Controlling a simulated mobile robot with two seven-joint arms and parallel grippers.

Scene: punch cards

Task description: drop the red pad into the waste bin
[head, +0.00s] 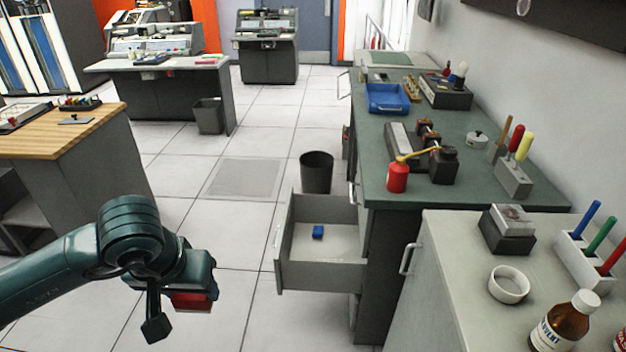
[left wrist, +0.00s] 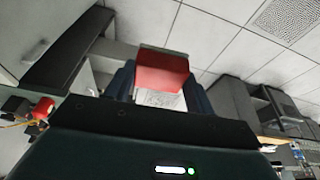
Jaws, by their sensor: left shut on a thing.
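The red pad (head: 192,300) is a small block held by my left gripper (head: 180,298) at the lower left of the head view, above the floor. In the left wrist view the red pad (left wrist: 162,72) sits between the two dark fingers, which are shut on it. A round black bin (head: 317,173) stands on the floor beside the green-topped bench, up and to the right of my gripper and apart from it. A square grey bin (head: 209,117) stands farther back by a desk. My right gripper is not in view.
An open drawer (head: 320,276) with a blue block (head: 318,232) juts out between my left gripper and the bench (head: 480,187). A wooden-topped table (head: 60,145) stands at left. A red oil can (head: 397,177) is on the bench.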

